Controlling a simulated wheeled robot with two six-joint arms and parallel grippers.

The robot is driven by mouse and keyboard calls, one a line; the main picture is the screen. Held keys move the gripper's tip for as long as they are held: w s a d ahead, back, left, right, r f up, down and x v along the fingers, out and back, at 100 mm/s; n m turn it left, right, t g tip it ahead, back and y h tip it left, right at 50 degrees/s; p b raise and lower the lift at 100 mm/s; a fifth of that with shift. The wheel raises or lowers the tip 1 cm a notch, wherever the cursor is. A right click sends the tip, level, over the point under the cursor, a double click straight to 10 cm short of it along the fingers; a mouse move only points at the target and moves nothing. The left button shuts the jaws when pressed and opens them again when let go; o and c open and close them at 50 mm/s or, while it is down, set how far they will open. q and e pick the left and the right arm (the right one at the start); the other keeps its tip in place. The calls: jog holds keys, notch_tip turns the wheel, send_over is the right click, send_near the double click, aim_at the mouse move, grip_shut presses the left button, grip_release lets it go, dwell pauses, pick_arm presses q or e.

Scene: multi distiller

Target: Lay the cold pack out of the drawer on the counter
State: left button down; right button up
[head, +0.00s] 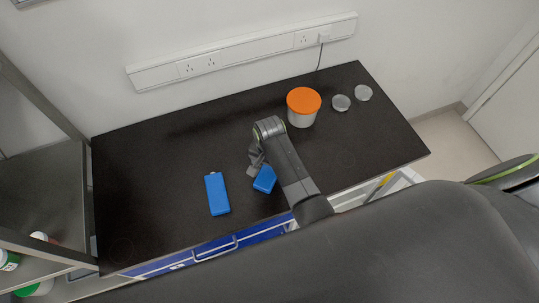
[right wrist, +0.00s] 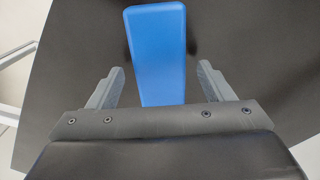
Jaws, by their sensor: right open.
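A blue cold pack (head: 265,179) is on the dark counter (head: 160,160), beside my right gripper and partly hidden by my right arm in the head view. My right gripper (head: 255,161) is over the counter. In the right wrist view its fingers are open, with a blue slab (right wrist: 158,50) between them and a gap on each side. The slab's near end is hidden by the gripper body. A second blue pack (head: 217,195) with a small pale cap lies flat to the left. A blue drawer front (head: 215,247) with a handle shows below the counter. My left gripper is not in view.
A socket rail (head: 240,52) runs along the wall. A shelf rack (head: 40,180) borders the left. The counter's left half is mostly clear.

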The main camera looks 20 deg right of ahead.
aim_at(269, 171)
notch_tip(269, 171, up, 11)
jog(key=b, duration=0.1)
dwell(0.3)
jog(key=shift+f, duration=0.1)
dwell(0.3)
